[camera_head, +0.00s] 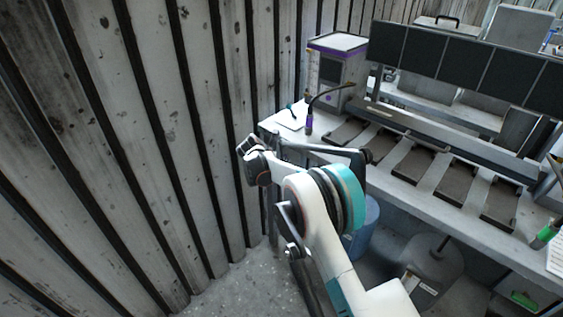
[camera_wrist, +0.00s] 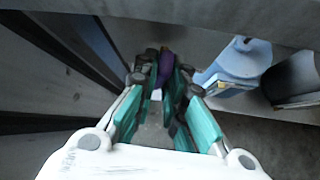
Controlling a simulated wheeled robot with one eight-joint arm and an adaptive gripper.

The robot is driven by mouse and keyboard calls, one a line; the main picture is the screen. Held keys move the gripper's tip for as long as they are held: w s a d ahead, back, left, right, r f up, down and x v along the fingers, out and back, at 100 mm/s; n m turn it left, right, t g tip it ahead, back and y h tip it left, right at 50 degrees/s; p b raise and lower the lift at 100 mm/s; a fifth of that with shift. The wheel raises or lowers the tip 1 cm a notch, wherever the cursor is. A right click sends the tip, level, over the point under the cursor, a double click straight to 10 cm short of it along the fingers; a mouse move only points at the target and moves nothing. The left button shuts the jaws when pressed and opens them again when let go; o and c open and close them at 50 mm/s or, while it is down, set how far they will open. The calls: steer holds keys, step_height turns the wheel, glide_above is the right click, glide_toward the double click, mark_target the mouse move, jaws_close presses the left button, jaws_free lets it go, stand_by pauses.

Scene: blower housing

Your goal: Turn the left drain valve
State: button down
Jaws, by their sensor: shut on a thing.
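In the wrist view, my gripper (camera_wrist: 160,76) points down along the bench's side, with its teal-padded fingers reaching away from the camera. A small purple part (camera_wrist: 166,66) sits between the far fingertips, and the gripper is shut on it. I take it for the drain valve's handle; the fingers and dark parts hide most of it, so its turn angle cannot be told. In the head view, my arm reaches to the bench's left end, and the fingertips and valve cannot be made out.
A slatted wall (camera_head: 150,130) stands close on the left. A blue bucket (camera_head: 368,228) is under the bench; it also shows in the wrist view (camera_wrist: 240,62).

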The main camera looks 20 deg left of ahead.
steer(key=c, duration=1.7)
jaws_free()
steer(key=shift+o, duration=0.2)
steer(key=v, duration=1.2)
